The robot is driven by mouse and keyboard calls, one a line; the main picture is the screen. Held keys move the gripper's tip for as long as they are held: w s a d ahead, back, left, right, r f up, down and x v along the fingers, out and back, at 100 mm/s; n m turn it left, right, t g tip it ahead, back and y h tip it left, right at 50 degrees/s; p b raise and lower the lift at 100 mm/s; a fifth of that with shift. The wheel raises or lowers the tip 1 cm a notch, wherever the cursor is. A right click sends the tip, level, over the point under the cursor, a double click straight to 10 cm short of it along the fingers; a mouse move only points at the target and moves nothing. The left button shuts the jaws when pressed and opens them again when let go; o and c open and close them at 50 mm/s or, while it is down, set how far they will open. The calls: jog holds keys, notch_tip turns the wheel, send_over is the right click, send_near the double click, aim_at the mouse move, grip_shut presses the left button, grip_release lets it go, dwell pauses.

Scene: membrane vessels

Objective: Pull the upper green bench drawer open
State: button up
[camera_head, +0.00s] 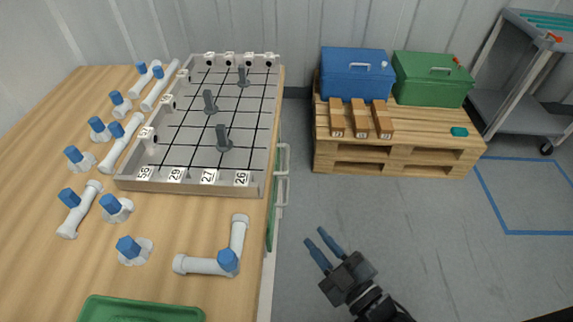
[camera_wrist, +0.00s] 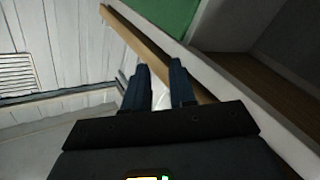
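The bench's green drawer front (camera_head: 271,222) shows as a thin strip along the bench's right side, seen almost edge-on. Two pale bar handles stick out there, a far handle (camera_head: 286,158) and a near handle (camera_head: 283,190). I cannot tell which belongs to the upper drawer. My gripper (camera_head: 316,237) is in the air to the right of the bench, nearer than the handles and apart from them. Its two blue fingers are apart with nothing held. In the wrist view, my gripper (camera_wrist: 160,66) has a green panel (camera_wrist: 165,18) beyond its fingertips. No handle is clear there.
The wooden bench (camera_head: 100,265) carries a gridded tray (camera_head: 190,187), white pipe pieces with blue caps and a green tray (camera_head: 140,308). A pallet (camera_head: 395,145) with blue (camera_head: 352,78) and green boxes (camera_head: 430,85) stands behind. Grey floor right of the bench is clear.

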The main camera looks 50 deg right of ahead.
jog(key=w+d+f+n+h+b, duration=0.1)
jog(key=w+d+f+h, duration=0.15)
jog(key=w, duration=0.25)
jog(key=w+d+f+h+b, duration=0.1)
jog(key=w+d+f, duration=0.3)
jog(key=w, duration=0.2)
jog(key=n+h+b, duration=0.1)
jog(key=h+b, duration=0.1)
jog(key=h, duration=0.1)
send_near(288, 158)
jog(key=w+d, duration=0.1)
jog(key=w, duration=0.1)
jog(key=shift+x, duration=3.85)
jog(key=shift+d+f, duration=0.1)
jog(key=shift+f, duration=0.05)
jog(key=shift+c, duration=0.4)
grip_shut()
